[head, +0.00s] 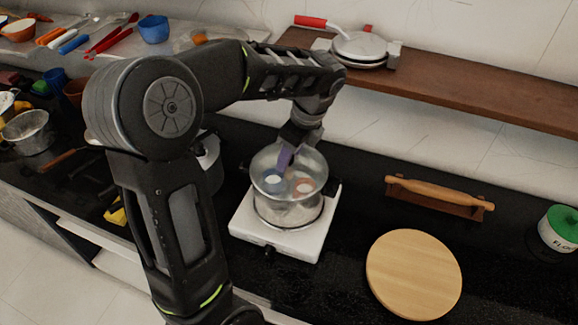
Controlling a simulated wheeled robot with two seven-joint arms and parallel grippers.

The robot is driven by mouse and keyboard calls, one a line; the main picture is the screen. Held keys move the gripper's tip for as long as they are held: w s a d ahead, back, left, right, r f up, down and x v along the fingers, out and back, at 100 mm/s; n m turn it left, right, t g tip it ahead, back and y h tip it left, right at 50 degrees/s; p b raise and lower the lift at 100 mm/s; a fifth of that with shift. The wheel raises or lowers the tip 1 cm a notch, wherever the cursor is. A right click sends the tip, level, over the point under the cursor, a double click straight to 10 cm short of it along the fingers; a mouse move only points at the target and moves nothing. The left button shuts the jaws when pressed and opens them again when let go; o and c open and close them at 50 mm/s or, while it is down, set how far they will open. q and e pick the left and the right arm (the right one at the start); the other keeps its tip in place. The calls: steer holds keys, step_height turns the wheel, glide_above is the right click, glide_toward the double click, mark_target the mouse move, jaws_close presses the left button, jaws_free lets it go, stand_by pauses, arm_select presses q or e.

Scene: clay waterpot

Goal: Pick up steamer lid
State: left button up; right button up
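The steamer lid (312,161) is a clear, rounded cover over a silvery steamer pot (290,213). Pale and orange round items (303,186) show through it. The pot stands on a white square stove (323,230). My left arm reaches over from the left, and my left gripper (287,157) points down at the top middle of the lid. A purplish part shows at its tip. The lid's handle is hidden by the gripper, and I cannot tell whether the fingers are closed on it. My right gripper is not in view.
A round wooden board (414,274) lies right of the stove. A rolling pin (440,194) on a stand is behind it, and a green-lidded canister (561,228) is far right. A wooden shelf (470,96) runs behind. The dark counter between is clear.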

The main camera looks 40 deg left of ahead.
arm_select(q)
jaws_close()
stand_by(0.3)
stand_by(0.3)
